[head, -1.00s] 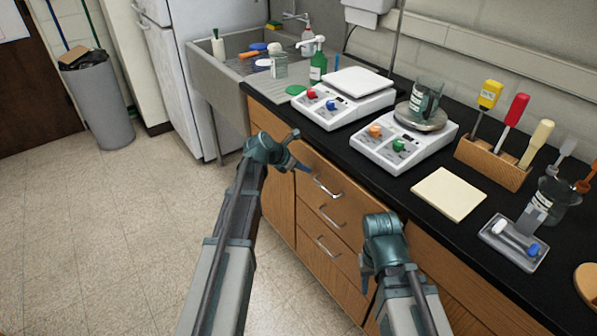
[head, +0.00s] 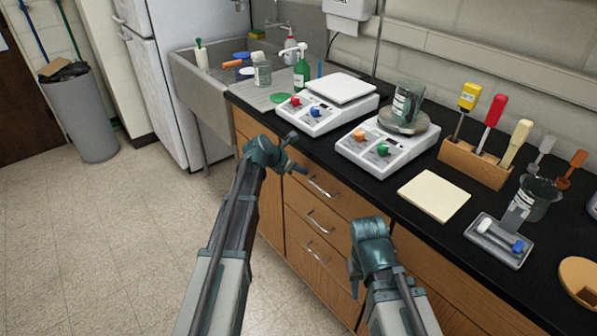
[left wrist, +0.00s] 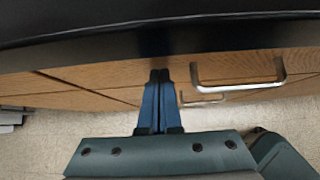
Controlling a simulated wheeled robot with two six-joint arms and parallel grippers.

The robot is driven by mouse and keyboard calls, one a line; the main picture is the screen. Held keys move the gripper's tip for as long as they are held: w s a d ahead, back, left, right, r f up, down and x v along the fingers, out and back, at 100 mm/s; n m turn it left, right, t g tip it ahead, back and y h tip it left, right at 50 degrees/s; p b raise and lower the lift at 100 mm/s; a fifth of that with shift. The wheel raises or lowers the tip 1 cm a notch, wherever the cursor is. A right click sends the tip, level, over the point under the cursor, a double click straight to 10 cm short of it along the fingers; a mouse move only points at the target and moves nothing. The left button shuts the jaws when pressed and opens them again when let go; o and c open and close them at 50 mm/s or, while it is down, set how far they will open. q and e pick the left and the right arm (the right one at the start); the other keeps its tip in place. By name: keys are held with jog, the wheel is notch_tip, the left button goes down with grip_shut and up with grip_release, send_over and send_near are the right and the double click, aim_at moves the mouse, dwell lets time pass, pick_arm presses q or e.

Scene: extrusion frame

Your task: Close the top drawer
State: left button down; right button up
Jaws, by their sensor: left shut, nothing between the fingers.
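The wooden top drawer (head: 345,204) is under the black counter, with a curved metal handle (head: 322,187). Its front looks about flush with the drawers below; I cannot tell whether a small gap remains. My left gripper (head: 301,169) is shut and empty, at the drawer's upper left, left of the handle. In the left wrist view, the shut blue fingertips (left wrist: 159,76) point at the wooden front, left of the top handle (left wrist: 238,72); contact is unclear. My right gripper (head: 355,286) hangs low in front of the cabinet, pointing down; its jaws are not clear.
Two more drawer handles (head: 320,220) are below. The black counter (head: 400,232) overhangs the drawers and carries two scales (head: 385,150), a notepad (head: 434,196) and a wooden tool rack (head: 474,163).

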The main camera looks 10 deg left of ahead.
pick_arm(q)
jog(key=shift+w, duration=0.15)
jog(key=s+a+f+p+v, duration=0.1)
jog(key=s+f+p+v, duration=0.1)
jog(key=p+v, duration=0.5)
jog(key=shift+v, duration=2.95)
jog(key=s+d+f+m+g+y, duration=0.1)
jog(key=s+d+m+g+y, duration=0.1)
jog(key=s+d+m, duration=0.4)
jog(key=s+d+f+m+g+y+p, duration=0.1)
jog(key=s+d+m+g+y, duration=0.1)
jog(key=s+d+m, duration=0.4)
jog(key=s+d+f+m+g+y+p, duration=0.1)
jog(key=s+d+m, duration=0.5)
jog(key=s+m, duration=0.8)
jog(key=shift+s+f+m+g+y, duration=0.45)
jog(key=shift+m+g+y, duration=0.65)
jog(key=shift+m, duration=2)
